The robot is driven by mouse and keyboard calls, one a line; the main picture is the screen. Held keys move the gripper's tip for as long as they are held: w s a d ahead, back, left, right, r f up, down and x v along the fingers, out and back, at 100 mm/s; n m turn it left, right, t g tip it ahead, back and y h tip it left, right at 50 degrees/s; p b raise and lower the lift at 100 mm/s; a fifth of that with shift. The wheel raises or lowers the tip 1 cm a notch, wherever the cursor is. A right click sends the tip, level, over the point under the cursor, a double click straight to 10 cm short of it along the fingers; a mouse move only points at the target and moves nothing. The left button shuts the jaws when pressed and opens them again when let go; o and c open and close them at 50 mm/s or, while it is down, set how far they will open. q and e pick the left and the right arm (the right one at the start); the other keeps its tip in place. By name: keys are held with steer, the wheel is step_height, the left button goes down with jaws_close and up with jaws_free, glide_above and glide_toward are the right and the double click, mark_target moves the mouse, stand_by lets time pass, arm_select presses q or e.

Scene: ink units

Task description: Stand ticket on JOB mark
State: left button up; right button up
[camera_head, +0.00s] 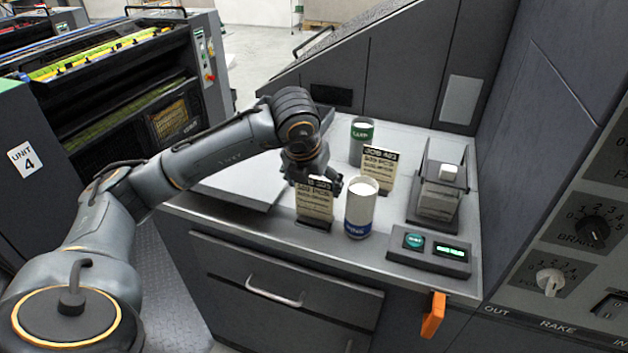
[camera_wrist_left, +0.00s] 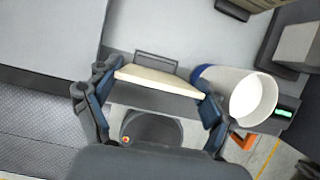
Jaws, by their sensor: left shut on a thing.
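A cream ticket with a dark header and dark foot (camera_head: 314,204) is upright near the counter's front edge, just left of a white cup with a blue band. My left gripper (camera_head: 312,180) is shut on it from above and hides part of its header. In the left wrist view the ticket's cream edge (camera_wrist_left: 160,81) spans between the fingers of the gripper (camera_wrist_left: 155,100). A grey dark-edged rectangle (camera_wrist_left: 157,59) lies beside it; I cannot tell whether this is the JOB mark. I cannot tell whether the ticket's foot touches the counter. My right gripper is not in view.
The blue-banded cup (camera_head: 361,208) stands close on the right, also in the left wrist view (camera_wrist_left: 240,95). Behind are a second ticket (camera_head: 379,168) and a green-banded cup (camera_head: 361,138). A dark stamp-like device (camera_head: 437,190) and a button box (camera_head: 428,250) stand right.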

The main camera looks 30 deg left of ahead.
arm_select(q)
steer(key=shift+f, duration=0.2)
steer(key=o, duration=1.4)
steer(key=shift+r, duration=0.1)
steer(key=shift+d+r, duration=0.1)
steer(key=shift+r, duration=0.4)
steer(key=v, duration=1.1)
steer(key=shift+s+r, duration=0.15)
steer(key=shift+s, duration=0.05)
